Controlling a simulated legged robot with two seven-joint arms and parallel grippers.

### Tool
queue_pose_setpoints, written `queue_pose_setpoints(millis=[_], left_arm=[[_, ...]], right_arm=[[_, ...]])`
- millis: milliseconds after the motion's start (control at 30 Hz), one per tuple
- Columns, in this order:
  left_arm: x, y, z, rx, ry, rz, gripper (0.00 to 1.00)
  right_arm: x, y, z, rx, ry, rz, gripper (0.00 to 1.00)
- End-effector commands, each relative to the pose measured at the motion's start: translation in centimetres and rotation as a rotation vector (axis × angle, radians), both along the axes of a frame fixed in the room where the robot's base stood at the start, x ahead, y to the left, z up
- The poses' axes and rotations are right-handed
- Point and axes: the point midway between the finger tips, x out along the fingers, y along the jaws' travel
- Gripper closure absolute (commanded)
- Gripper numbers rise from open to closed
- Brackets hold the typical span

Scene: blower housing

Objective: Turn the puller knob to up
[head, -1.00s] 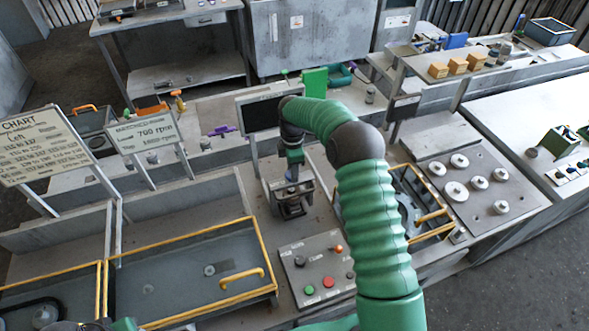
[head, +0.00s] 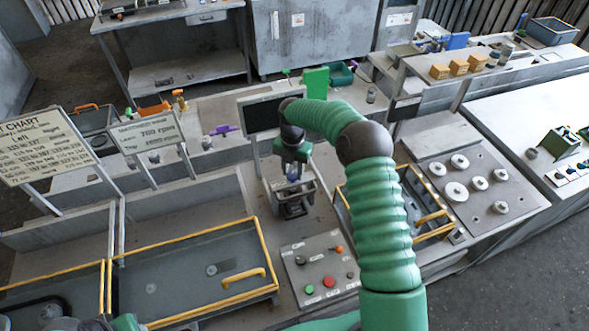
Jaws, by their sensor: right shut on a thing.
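My right gripper (head: 293,176) points down over a small dark press-like fixture (head: 291,205) below the black screen. It is shut on a small bluish-grey part, mostly hidden between the fingers; I cannot tell whether this part touches the fixture. The control panel (head: 312,301) lies to the front right of the fixture, with a black knob (head: 300,260), an orange knob (head: 338,249), a green button (head: 309,289), a red button (head: 328,282) and another dark knob (head: 350,275). The labels are too small to read, so I cannot tell which is the puller knob. My left gripper's fingers are out of view.
A yellow-rimmed tray (head: 195,270) lies left of the panel. Another yellow-edged bin (head: 428,218) is partly behind my right arm. A black screen (head: 262,114) stands close behind the gripper. A plate with several white discs (head: 456,191) is at right.

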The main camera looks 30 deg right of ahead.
Motion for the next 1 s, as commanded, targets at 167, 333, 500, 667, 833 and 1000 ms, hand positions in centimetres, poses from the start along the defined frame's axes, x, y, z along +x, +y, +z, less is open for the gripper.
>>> queue_pose_setpoints(millis=[167,333,500,667,833,1000], left_arm=[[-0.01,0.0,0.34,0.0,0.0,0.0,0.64],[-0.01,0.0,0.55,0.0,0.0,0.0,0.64],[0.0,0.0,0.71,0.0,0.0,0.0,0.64],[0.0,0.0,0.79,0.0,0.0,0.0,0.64],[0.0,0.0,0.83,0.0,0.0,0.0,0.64],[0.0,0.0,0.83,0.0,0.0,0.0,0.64]], right_arm=[[-0.25,0.7,-0.32,0.014,0.009,0.161,1.0],[-0.32,0.63,-0.36,0.014,0.009,0.293,1.0],[-0.35,0.59,-0.37,0.013,0.009,0.394,1.0],[-0.38,0.55,-0.39,0.014,0.009,0.456,1.0],[-0.42,0.49,-0.42,0.013,0.01,0.488,1.0],[-0.46,0.43,-0.45,0.013,0.01,0.497,1.0]])
